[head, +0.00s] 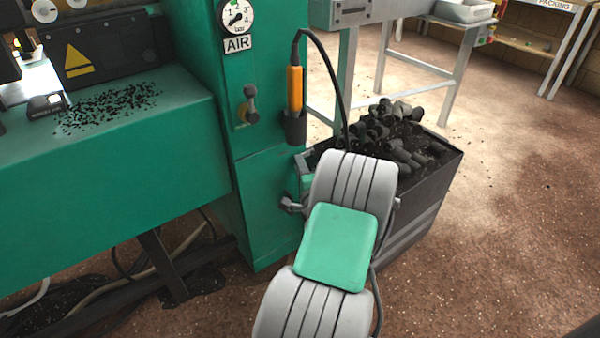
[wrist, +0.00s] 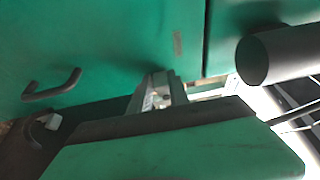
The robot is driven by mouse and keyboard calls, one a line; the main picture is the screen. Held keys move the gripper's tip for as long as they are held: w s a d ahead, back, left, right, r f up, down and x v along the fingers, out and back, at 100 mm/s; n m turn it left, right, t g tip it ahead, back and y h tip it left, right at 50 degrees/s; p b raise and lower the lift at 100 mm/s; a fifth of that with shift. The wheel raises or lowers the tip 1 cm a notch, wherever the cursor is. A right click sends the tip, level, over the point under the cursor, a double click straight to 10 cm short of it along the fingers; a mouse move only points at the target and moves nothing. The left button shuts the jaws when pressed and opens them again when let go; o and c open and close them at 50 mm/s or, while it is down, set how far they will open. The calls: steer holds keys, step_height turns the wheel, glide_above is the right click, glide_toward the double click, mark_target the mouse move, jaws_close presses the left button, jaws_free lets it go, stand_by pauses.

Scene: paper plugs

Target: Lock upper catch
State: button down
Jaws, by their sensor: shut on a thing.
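My gripper (wrist: 165,92) shows in the wrist view as two grey fingers beyond its dark-edged green body. The fingers are close to a green panel (wrist: 110,40) and shut on a small pale metal piece between them, which looks like the upper catch (wrist: 158,96). Little of that piece shows, and I cannot tell its position as a latch.
A dark curved handle (wrist: 52,85) is on the panel at left. A dark cylinder (wrist: 290,52) stands out close at right. In the head view an orange tool (head: 295,88) with a black cable sits in a holster, and a dark bin (head: 432,185) holds black plugs.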

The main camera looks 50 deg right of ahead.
steer(key=shift+f, duration=0.1)
stand_by(0.4)
steer(key=c, duration=1.2)
jaws_free()
steer(key=shift+c, duration=0.2)
steer(key=v, duration=0.7)
steer(key=shift+s+a, duration=0.25)
steer(key=shift+s, duration=0.1)
steer(key=shift+a, duration=0.1)
